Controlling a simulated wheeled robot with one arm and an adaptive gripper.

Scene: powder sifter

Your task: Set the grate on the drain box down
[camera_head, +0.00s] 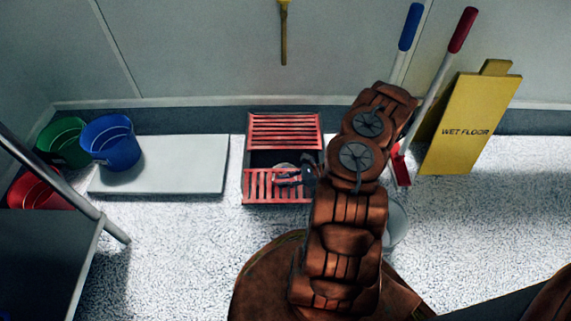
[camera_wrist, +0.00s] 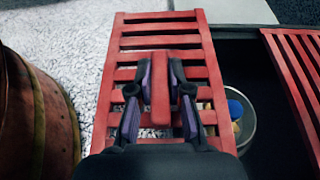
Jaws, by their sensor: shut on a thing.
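The red slatted grate (camera_head: 262,187) is at the near end of the drain box (camera_head: 262,159) in the head view. My gripper (camera_wrist: 160,82) is shut on the grate's middle bar, one finger on each side. In the wrist view the grate (camera_wrist: 160,28) fills the middle, with pale floor showing through some gaps. I cannot tell whether it touches the box or hangs above it. The box's dark opening shows to its right. A round clear-walled vessel (camera_wrist: 250,124) with something blue and yellowish in it is partly hidden by the grate.
A second red grate (camera_head: 285,131) covers the box's far end. A white slab (camera_head: 175,177) with a blue bucket (camera_head: 110,143) lies left. A yellow wet-floor sign (camera_head: 465,130) and a red-ended long tool (camera_head: 402,170) stand right.

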